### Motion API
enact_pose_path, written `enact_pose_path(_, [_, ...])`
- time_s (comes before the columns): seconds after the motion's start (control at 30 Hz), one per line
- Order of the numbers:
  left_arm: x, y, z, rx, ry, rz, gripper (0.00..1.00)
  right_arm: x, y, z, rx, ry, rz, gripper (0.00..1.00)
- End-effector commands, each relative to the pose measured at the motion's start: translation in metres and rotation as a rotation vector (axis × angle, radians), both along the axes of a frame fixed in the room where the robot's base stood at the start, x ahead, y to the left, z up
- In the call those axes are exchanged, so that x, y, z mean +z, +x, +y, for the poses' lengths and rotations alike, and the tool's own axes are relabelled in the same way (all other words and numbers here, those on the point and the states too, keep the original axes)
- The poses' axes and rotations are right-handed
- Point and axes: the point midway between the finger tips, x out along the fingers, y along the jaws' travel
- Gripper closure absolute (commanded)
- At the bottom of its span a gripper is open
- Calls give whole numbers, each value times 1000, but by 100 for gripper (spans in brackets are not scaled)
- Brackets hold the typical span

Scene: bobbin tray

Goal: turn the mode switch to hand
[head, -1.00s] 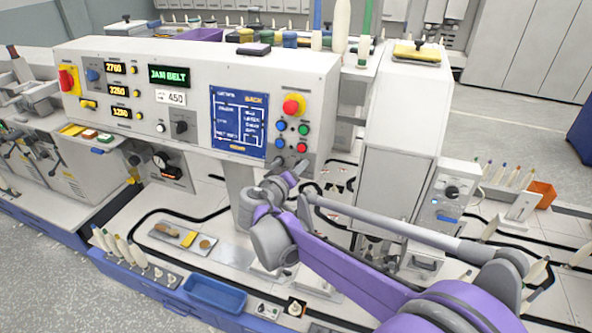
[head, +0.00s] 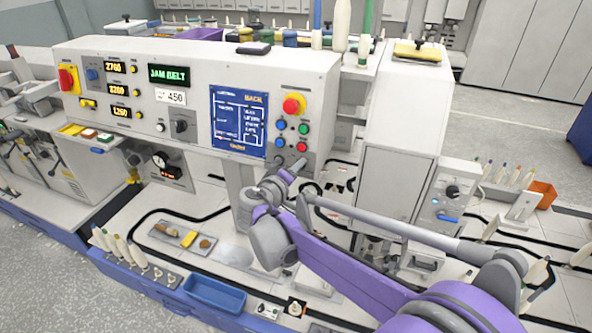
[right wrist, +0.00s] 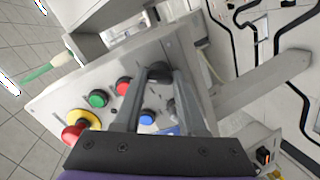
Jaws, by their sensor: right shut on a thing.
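The control panel (head: 318,105) faces me, with a red mushroom button and several round buttons. Below them is a dark rotary knob (right wrist: 160,72), which I take for the mode switch; I cannot read its label or setting. My right gripper (head: 296,169) reaches up to the panel's lower right. In the right wrist view its two fingers (right wrist: 157,78) lie on either side of the dark knob, shut on it, and partly hide it. A second knob (right wrist: 172,108) sits beside the right finger. My left gripper is out of view.
The red mushroom button (right wrist: 75,132), green button (right wrist: 98,98), red button (right wrist: 124,86) and blue button (right wrist: 147,117) are close to the fingers. A blue screen (head: 239,123) is left of them. A green display (head: 169,75) reads "JAM BELT". A blue bin (head: 214,294) stands below.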

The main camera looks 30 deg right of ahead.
Motion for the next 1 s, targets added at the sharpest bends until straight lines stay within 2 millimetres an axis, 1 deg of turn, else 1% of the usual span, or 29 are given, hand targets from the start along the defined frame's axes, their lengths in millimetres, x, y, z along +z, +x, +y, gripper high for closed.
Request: enact_pose_path(1.0, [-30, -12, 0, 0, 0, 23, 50, -2, -1, 0, 233, -605, 709, 100])
